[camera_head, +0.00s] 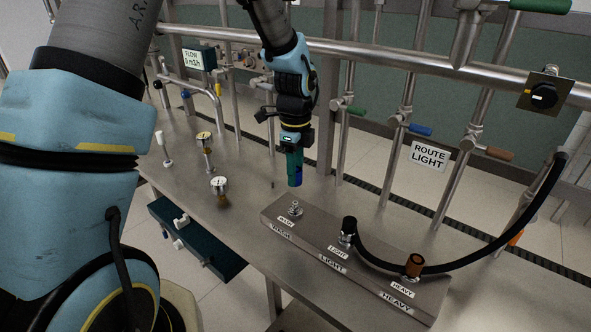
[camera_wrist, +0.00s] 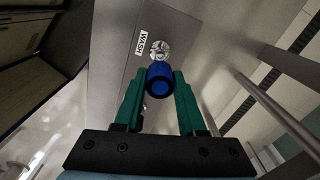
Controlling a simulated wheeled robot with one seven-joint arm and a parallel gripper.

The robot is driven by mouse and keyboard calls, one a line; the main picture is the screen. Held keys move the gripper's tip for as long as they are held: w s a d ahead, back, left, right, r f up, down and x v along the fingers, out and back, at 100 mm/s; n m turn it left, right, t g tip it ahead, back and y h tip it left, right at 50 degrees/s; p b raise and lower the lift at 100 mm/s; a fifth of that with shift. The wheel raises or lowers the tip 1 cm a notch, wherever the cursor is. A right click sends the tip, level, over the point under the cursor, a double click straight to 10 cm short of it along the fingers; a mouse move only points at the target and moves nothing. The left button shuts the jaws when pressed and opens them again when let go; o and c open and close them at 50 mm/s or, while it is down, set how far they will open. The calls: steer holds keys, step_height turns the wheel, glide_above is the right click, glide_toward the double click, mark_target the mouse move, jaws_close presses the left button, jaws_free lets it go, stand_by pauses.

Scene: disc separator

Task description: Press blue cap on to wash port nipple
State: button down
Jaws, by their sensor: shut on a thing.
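The blue cap (camera_wrist: 160,80) is held between the green fingers of my gripper (camera_wrist: 160,92) in the wrist view. In the head view my gripper (camera_head: 294,168) points down, with a bit of the blue cap (camera_head: 298,180) showing at its tips. The wash port nipple (camera_head: 295,207) stands bare on the left end of the metal block, below the gripper and apart from it. In the wrist view the nipple (camera_wrist: 159,52) shows just beyond the cap, next to the WASH label (camera_wrist: 141,42).
The metal block (camera_head: 375,285) also carries the light port (camera_head: 347,232) with a black hose (camera_head: 450,268) and the heavy port with a brown fitting (camera_head: 414,264). Pipes with coloured handles (camera_head: 420,130) rise behind.

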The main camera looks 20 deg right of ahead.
steer(key=shift+f+b, duration=1.35)
steer(key=shift+f, duration=1.2)
steer(key=shift+f+b, duration=0.4)
steer(key=shift+f, duration=0.3)
steer(key=shift+f+b, duration=0.55)
steer(key=shift+f, duration=0.4)
steer(key=shift+c, duration=2.1)
jaws_free()
